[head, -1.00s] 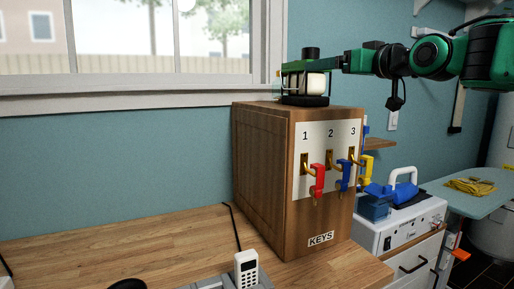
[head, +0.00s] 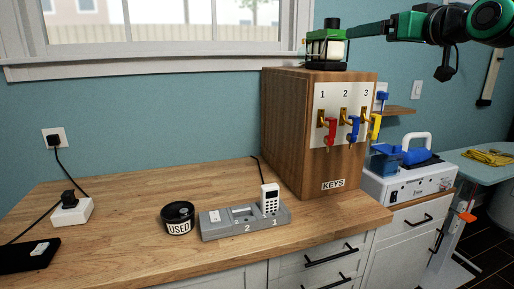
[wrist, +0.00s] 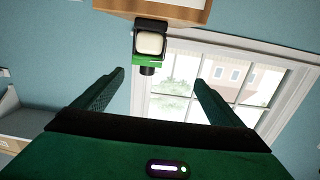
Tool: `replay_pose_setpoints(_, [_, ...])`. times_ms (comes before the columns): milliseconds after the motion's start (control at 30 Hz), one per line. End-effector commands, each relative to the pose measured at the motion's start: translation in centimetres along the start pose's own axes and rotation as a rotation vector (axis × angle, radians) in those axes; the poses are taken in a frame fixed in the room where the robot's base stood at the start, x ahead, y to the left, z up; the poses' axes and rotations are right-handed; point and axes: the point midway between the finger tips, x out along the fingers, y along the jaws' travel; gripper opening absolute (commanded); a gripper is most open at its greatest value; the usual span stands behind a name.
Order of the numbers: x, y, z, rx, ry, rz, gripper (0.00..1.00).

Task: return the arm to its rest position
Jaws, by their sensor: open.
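My gripper (head: 352,30) is at the upper right in the head view, beside the top of a wooden key cabinet. In the wrist view its two fingers (wrist: 158,78) are spread wide with nothing between them. A small green and black lantern with a pale window (head: 335,47) stands on the cabinet. It also shows in the wrist view (wrist: 150,43), upside down and beyond the fingertips. In the head view a finger overlaps the lantern's right edge; the exact gap cannot be told. My arm stretches in from the right edge.
The key cabinet (head: 285,125) has red, blue and yellow keys on its front. The wooden counter (head: 120,215) holds a "USED" tub (head: 178,226), a grey tray (head: 215,231) with a keypad device (head: 270,198), and a plug block (head: 72,212). A white appliance (head: 400,185) stands to the right.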

Motion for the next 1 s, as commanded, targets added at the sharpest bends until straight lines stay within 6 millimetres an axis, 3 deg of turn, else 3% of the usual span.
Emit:
replay_pose_setpoints(367, [-1.8,2.8,9.1,0.066,-0.221,0.1,0.91])
replay_pose_setpoints(567, [-5.0,5.1,16.6,0.131,-0.406,0.189,0.91])
replay_pose_setpoints(767, [-11.7,7.0,27.4,0.246,-0.685,0.318,0.91])
replay_pose_setpoints(1000, [-22.6,6.3,38.7,0.418,-1.025,0.471,0.91])
